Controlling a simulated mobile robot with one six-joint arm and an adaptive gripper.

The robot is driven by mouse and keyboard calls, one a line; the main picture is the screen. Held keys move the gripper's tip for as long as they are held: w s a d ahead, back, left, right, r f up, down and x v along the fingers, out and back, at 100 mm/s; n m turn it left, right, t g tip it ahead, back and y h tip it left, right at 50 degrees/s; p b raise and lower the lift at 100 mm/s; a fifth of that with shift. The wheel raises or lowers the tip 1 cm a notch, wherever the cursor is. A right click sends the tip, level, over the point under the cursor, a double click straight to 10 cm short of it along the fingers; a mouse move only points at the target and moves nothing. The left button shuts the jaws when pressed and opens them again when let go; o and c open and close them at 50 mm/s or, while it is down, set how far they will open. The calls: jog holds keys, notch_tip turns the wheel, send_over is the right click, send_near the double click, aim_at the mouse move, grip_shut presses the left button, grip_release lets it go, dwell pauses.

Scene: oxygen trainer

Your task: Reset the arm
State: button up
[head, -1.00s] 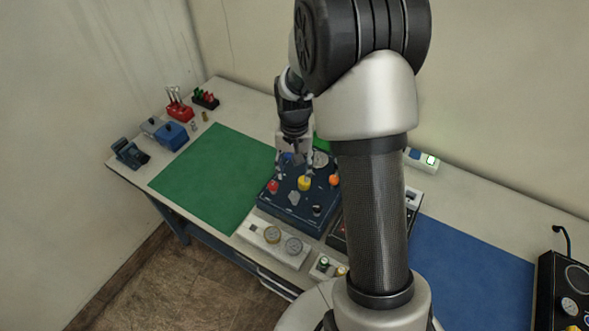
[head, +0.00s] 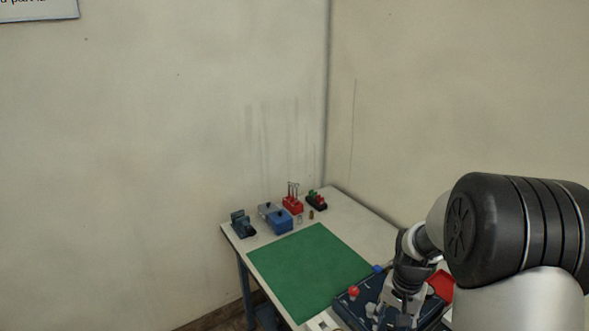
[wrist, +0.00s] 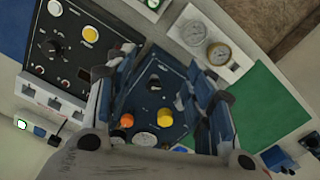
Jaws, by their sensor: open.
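Nothing is held. My arm covers part of the panel in the head view.
A green mat (head: 308,268) lies left of the panel. Behind it stand blue boxes (head: 280,222), a red holder (head: 293,205) and a dark blue stand (head: 242,224). A black instrument panel (wrist: 70,50) and a white block with gauges (wrist: 208,42) flank the blue panel.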

jog(key=s+a+r+n+t+b, duration=0.25)
jog(key=s+a+r+b, duration=0.3)
jog(key=s+r, duration=0.4)
jog(key=s+a+r+n+t+b, duration=0.1)
jog(key=s+a+n+b, duration=0.1)
jog(key=s, duration=0.5)
jog(key=s+a+r+n+t+b, duration=0.1)
jog(key=s+a+r+n, duration=0.1)
jog(key=s, duration=0.5)
jog(key=shift+a+b, duration=0.2)
jog(key=shift+b, duration=0.15)
